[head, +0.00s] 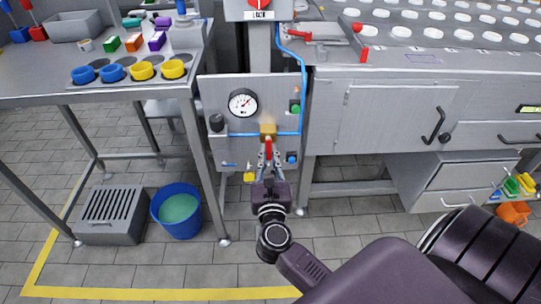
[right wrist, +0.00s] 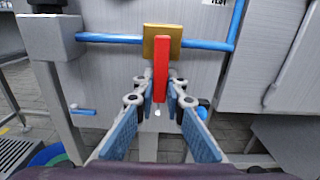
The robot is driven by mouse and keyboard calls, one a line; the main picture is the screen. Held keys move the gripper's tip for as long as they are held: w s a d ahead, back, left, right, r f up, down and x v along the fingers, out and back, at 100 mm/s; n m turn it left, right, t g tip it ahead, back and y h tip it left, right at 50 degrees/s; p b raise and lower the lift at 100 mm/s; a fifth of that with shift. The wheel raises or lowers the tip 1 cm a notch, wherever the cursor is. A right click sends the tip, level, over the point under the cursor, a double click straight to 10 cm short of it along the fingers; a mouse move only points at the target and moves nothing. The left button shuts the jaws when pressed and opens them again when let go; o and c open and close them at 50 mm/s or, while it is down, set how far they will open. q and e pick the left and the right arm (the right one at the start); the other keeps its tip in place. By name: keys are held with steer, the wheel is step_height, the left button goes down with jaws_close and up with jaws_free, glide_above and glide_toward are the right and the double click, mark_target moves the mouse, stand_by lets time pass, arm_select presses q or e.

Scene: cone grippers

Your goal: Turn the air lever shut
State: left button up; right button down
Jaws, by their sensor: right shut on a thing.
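The air lever (head: 268,148) is a red handle on a brass valve block (head: 267,130), set in a horizontal blue air line on a grey panel. The lever hangs straight down, across the line. In the right wrist view the red lever (right wrist: 161,72) and brass block (right wrist: 174,44) show close up. My right gripper (head: 268,157) reaches the lever from below and in front. In the right wrist view the blue-padded fingers of this gripper (right wrist: 166,92) stand on both sides of the lever's lower part, shut on it. My left gripper is not in view.
A pressure gauge (head: 243,103) sits on the panel above left of the valve, with a green button (head: 295,107) to the right. A steel table (head: 120,92) stands left and a cabinet (head: 395,115) right. A blue bucket (head: 177,211) stands on the floor.

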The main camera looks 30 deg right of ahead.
steer(key=shift+a, duration=0.1)
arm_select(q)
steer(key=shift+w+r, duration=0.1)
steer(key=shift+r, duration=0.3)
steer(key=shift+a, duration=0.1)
arm_select(e)
steer(key=c, duration=2)
jaws_free()
steer(key=shift+o, duration=0.2)
steer(key=v, duration=1.2)
